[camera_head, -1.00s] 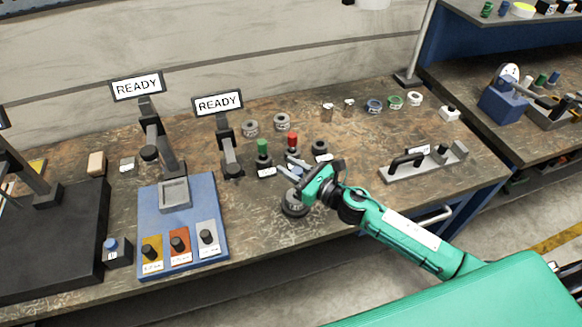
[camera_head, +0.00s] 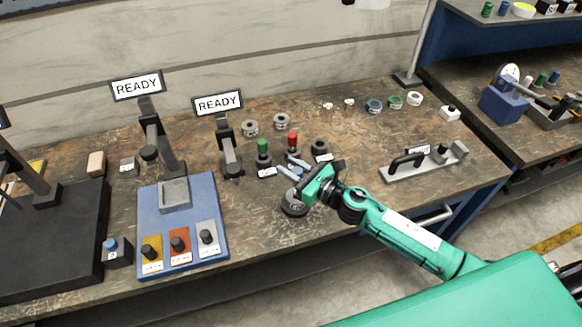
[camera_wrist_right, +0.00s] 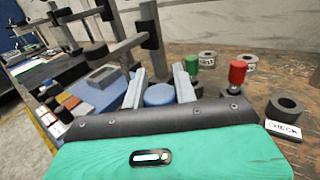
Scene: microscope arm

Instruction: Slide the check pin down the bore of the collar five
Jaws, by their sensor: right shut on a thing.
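My right gripper (camera_head: 290,168) is shut on the blue-topped check pin (camera_head: 297,172), over the front part of the bench. The blue round top also shows between the fingers in the right wrist view (camera_wrist_right: 160,95). A dark grey round collar (camera_head: 294,206) with a small label sits on the bench just below the gripper. The gripper hides its upper part, and I cannot read the label. The pin's lower end is hidden, so I cannot tell whether it is in the bore. My left gripper is not in view.
A green-topped pin (camera_head: 262,148) and a red-topped pin (camera_head: 292,140) stand close behind the gripper, near a grey ring (camera_head: 320,150) with a CHECK label. A READY stand (camera_head: 228,150) is to the left. A grey fixture (camera_head: 425,162) lies to the right.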

